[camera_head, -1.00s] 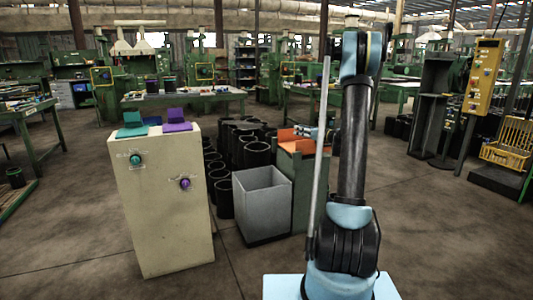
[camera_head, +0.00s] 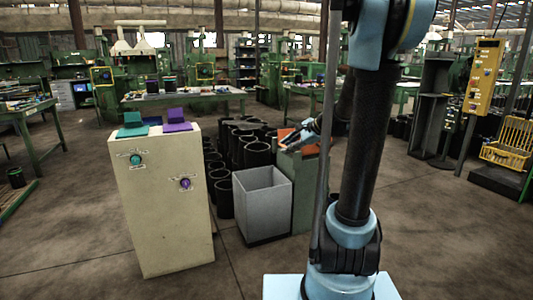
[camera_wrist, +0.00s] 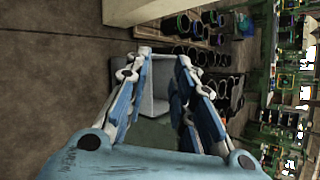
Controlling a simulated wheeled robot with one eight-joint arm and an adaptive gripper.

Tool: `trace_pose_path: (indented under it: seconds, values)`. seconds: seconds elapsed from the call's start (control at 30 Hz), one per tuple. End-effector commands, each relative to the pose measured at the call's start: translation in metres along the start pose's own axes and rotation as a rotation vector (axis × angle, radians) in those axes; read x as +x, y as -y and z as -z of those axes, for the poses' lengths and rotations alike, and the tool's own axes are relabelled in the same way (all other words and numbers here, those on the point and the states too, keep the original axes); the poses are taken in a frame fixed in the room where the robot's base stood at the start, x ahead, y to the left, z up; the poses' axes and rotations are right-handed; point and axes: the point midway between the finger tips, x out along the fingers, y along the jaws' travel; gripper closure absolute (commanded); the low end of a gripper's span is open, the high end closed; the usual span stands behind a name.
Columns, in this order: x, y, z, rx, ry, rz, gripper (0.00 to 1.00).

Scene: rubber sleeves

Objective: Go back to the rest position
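My gripper (camera_head: 300,134) is above the green cabinet with the orange top (camera_head: 306,180), partly hidden by my arm in the head view. In the wrist view my gripper (camera_wrist: 164,56) has its two blue and white fingers apart, with nothing held between them. The bin looks empty in the head view.
A cream cabinet (camera_head: 165,215) with a teal and a purple knob stands at left, with a teal and a purple piece on top. Several black cylinders (camera_head: 257,155) stand behind the bin. A yellow panel (camera_head: 484,78) is at right. The floor at front right is clear.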

Motion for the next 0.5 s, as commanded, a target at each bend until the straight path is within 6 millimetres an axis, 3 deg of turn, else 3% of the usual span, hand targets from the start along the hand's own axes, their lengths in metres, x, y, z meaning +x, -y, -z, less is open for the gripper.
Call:
trace_pose_path:
  seconds: [0.2,0.5]
  values:
    - [-0.022,-0.060,-0.023,-0.233,-0.064,-0.125,0.77]
    - [-0.053,-0.144,-0.037,-0.550,-0.127,-0.314,0.77]
